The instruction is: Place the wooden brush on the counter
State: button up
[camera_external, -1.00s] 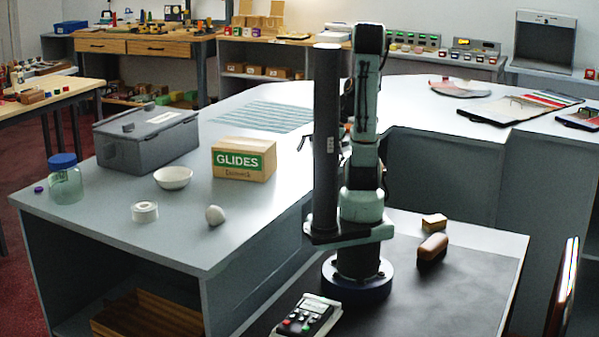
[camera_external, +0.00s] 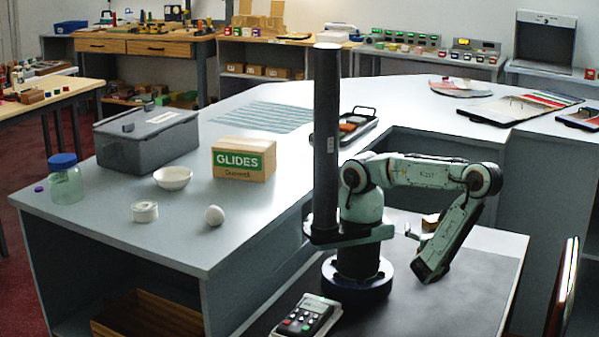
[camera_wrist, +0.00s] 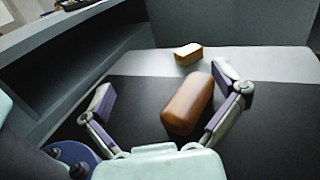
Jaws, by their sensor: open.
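A brown, rounded wooden block, which looks like the wooden brush (camera_wrist: 188,105), lies on the dark mat in the wrist view. My gripper (camera_wrist: 165,82) is open, with one finger on each side of the brush and visible gaps between. Any bristles are hidden from this angle. In the external view my forearm hides the brush and most of the gripper. The pale grey counter (camera_external: 110,215) stands to the left and behind my base, with clear patches on its top.
A small tan block (camera_wrist: 188,53) lies just beyond the brush; it also shows in the external view (camera_external: 430,222).

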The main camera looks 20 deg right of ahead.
jog(key=s+f+m+h, duration=0.1)
jog(key=f, duration=0.2)
jog(key=s+f+m+h, duration=0.1)
jog(key=f, duration=0.2)
jog(key=s+f+g+h, duration=0.1)
jog(key=f, duration=0.1)
jog(key=shift+a+f+m, duration=0.3)
jog(key=shift+f+m, duration=0.1)
jog(key=shift+w+d+r, duration=0.15)
jog(key=shift+w+d, duration=0.1)
jog(key=shift+w, duration=0.2)
jog(key=x, duration=0.6)
jog(key=shift+w+d, duration=0.2)
jog(key=c, duration=1.5)
